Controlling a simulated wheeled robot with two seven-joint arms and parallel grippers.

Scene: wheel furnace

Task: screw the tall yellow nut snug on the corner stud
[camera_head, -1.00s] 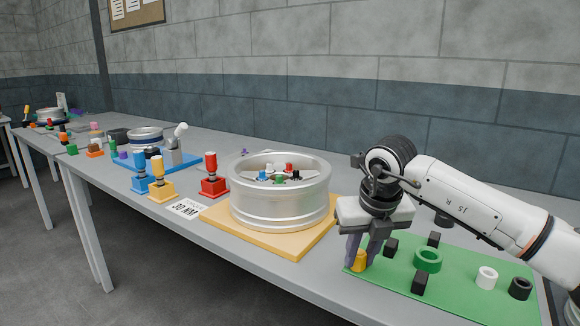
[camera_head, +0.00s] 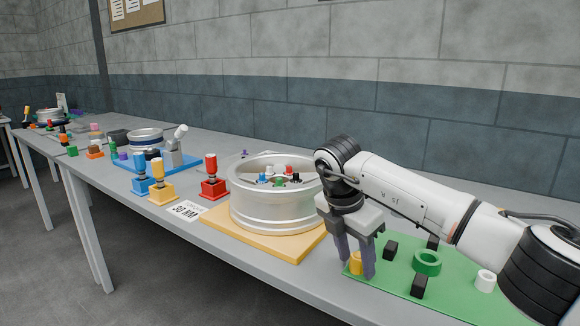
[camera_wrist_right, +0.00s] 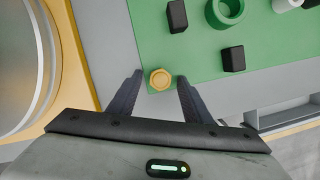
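The yellow nut (camera_head: 356,263) stands at the near left corner of the green board (camera_head: 400,285). In the right wrist view the nut (camera_wrist_right: 160,79) shows from above as a round yellow top. My right gripper (camera_head: 357,269) points down over that corner, one finger on each side of the nut. In the right wrist view my right gripper (camera_wrist_right: 159,80) is open, with a gap between each finger and the nut. Any stud under the nut is hidden. My left gripper is not in view.
Black blocks (camera_head: 391,250), a green ring (camera_head: 427,262) and a white ring (camera_head: 486,281) stand on the board. A silver wheel (camera_head: 275,210) on a wooden base (camera_head: 300,250) is close on the left. Red (camera_head: 211,180), yellow and blue tools stand farther left.

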